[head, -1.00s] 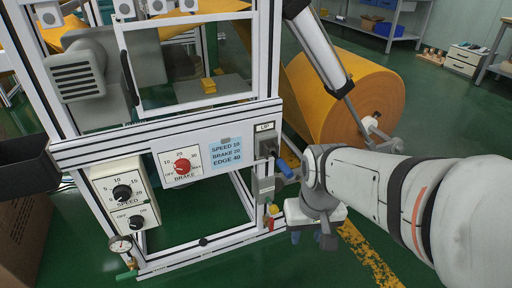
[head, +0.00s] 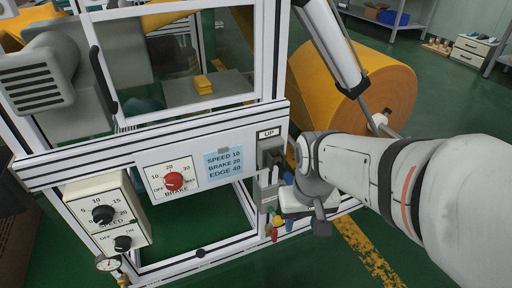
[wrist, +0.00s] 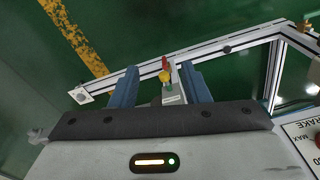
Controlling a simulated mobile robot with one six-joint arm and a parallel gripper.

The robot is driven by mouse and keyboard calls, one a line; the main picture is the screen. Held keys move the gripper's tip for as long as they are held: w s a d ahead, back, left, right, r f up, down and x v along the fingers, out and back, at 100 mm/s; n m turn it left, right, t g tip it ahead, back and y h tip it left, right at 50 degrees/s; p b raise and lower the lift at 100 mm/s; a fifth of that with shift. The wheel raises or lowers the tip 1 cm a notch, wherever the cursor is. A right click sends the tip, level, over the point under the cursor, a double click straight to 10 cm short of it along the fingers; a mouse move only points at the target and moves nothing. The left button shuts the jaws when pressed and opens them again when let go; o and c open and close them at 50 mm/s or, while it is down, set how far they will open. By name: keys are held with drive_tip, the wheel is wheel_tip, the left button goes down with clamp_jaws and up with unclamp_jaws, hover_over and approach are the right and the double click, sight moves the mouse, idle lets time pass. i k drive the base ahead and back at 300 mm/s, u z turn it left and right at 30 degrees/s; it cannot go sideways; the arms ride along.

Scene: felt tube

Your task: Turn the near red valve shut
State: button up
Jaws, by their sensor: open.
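A small red valve handle (head: 275,235) sits beside a yellow part low on the machine's front right post. In the wrist view the red handle (wrist: 165,62) shows just above the yellow part (wrist: 165,76). My gripper (wrist: 158,77) is open, with its blue fingers either side of the red and yellow fitting in that picture. The fitting looks beyond the fingers, and I see no contact. In the head view my wrist hides most of the gripper; a blue fingertip shows right of the valve.
The panel holds a red brake knob (head: 174,181) and a black speed knob (head: 103,214).

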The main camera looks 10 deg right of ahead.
sight(274, 235)
drive_tip(key=z, duration=1.45)
drive_tip(key=k, duration=0.6)
drive_tip(key=u, duration=2.45)
drive_tip(key=k, duration=0.35)
drive_tip(key=z, duration=0.45)
